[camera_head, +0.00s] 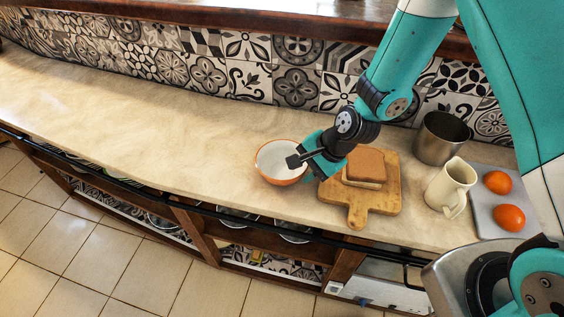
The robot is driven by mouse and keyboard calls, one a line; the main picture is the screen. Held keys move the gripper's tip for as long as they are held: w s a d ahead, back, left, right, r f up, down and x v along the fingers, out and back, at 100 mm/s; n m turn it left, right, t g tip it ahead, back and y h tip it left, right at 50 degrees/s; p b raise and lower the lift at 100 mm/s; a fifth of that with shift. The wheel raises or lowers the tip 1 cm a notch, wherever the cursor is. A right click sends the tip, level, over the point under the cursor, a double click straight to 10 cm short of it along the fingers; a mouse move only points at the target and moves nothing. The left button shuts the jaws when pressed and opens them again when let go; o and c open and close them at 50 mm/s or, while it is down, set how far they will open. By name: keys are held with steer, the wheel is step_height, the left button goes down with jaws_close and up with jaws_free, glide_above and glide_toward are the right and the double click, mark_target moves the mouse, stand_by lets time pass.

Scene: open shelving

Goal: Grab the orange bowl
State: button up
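The orange bowl (267,174) has an orange outside and a white inside. It sits upright on the counter near the front edge, left of the cutting board. My gripper (297,166) is at the right side of the bowl, with its dark fingertips over the bowl's right rim and inside in the picture. The gripper hides part of that rim. I cannot tell whether the fingers touch the bowl or how far apart they are.
Right of the bowl is a wooden cutting board (386,198) with bread (366,163). Further right are a metal pot (438,140), a cream pitcher (450,187) and a grey tray (484,215) with two oranges (508,217). The counter (150,120) left of the bowl is clear.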

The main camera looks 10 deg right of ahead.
mark_target(283, 166)
steer(key=shift+x, duration=1.55)
steer(key=shift+s, duration=0.1)
steer(key=shift+c, duration=0.2)
jaws_close()
steer(key=shift+r, duration=0.15)
